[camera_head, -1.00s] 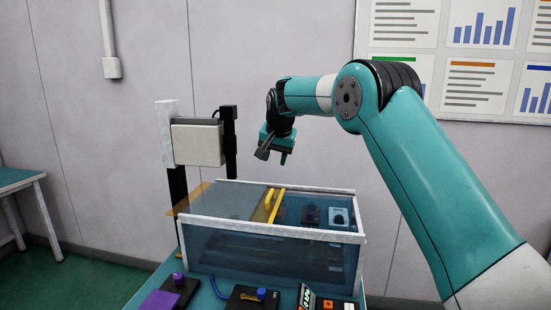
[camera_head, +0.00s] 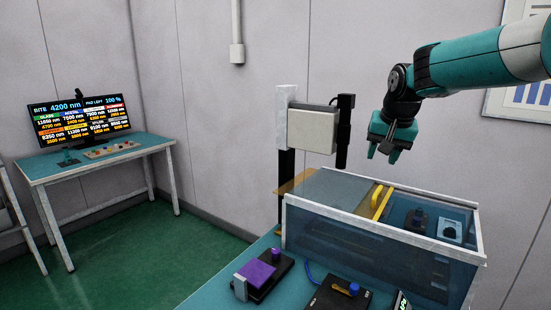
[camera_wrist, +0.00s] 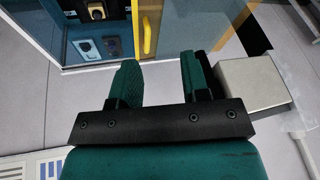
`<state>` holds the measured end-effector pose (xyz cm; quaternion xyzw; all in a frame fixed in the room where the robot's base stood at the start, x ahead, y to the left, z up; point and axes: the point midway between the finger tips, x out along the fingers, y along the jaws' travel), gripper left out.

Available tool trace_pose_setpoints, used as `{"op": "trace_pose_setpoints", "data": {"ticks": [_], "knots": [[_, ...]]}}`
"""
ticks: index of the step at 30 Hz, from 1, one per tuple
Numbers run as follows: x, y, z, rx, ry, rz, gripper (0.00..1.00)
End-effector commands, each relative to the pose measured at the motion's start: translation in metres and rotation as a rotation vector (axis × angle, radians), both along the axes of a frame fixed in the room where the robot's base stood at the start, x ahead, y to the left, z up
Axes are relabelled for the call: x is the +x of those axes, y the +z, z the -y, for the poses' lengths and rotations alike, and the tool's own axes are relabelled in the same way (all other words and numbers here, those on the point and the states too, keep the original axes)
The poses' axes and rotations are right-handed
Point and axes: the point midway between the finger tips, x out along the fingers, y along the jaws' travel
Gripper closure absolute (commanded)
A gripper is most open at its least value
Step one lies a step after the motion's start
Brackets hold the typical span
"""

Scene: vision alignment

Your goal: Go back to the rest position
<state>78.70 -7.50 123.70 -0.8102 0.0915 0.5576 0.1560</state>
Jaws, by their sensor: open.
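My gripper (camera_head: 384,152) is open and empty. It hangs in the air above the right part of the clear-walled box (camera_head: 378,237), to the right of the grey block on a post. In the wrist view its two green fingers (camera_wrist: 160,80) stand apart with nothing between them. The yellow handle (camera_head: 381,203) of the box lies below the gripper, and it shows just beyond the fingers in the wrist view (camera_wrist: 147,34).
The grey block (camera_head: 312,131) on its upright post stands close left of my gripper. A purple-topped fixture (camera_head: 258,272) and a black fixture (camera_head: 340,296) sit at the bench front. A second table (camera_head: 98,170) with a lit screen (camera_head: 80,118) stands left; green floor between is clear.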

Motion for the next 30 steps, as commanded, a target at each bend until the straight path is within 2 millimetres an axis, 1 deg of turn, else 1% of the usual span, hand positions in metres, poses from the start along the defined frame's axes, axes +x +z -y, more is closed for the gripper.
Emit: {"op": "trace_pose_setpoints", "data": {"ticks": [1,2,3,5,6,8,9,11,12,14,15,18,21,23,26,30], "knots": [[-0.026,0.004,-0.016,0.000,0.081,-0.013,0.58],[-0.042,0.004,-0.025,0.001,0.131,-0.022,0.58],[-0.063,0.004,-0.037,0.003,0.197,-0.033,0.58],[-0.097,0.002,-0.053,0.007,0.297,-0.050,0.58],[-0.120,0.000,-0.063,0.012,0.363,-0.062,0.58],[-0.156,-0.004,-0.076,0.020,0.462,-0.076,0.58],[-0.181,-0.008,-0.084,0.028,0.525,-0.086,0.58],[-0.220,-0.014,-0.095,0.042,0.622,-0.099,0.58],[-0.244,-0.019,-0.101,0.052,0.682,-0.107,0.58],[-0.279,-0.026,-0.108,0.067,0.764,-0.117,0.58],[-0.300,-0.031,-0.111,0.077,0.812,-0.123,0.58],[-0.343,-0.042,-0.117,0.100,0.911,-0.134,0.58],[-0.372,-0.049,-0.119,0.117,0.973,-0.142,0.58],[-0.381,-0.052,-0.120,0.124,0.995,-0.145,0.58],[-0.388,-0.054,-0.121,0.128,1.010,-0.146,0.58],[-0.388,-0.054,-0.121,0.128,1.010,-0.147,0.58]]}}
